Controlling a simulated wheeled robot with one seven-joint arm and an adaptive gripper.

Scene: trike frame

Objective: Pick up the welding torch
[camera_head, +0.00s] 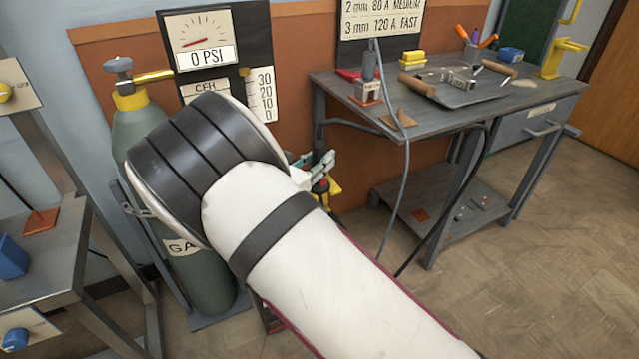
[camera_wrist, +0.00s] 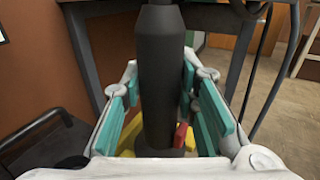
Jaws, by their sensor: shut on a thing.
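A dark grey cylinder (camera_wrist: 160,75), which looks like the handle of the welding torch, stands lengthwise between my fingers in the wrist view. My gripper (camera_wrist: 162,110) has teal-padded fingers on both sides of it and is shut on it. In the head view my gripper (camera_head: 321,166) is small and mostly hidden behind my white forearm, left of the workbench. Red and yellow parts show just under it. The torch's lower end is hidden, and I cannot tell whether it rests on anything.
A green gas cylinder (camera_head: 205,275) stands behind my arm on the left. The workbench (camera_head: 450,120) holds a tray, tools and a small block with a grey upright part (camera_head: 369,65). Cables hang from the bench to the floor. Open floor (camera_head: 530,260) lies at the right.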

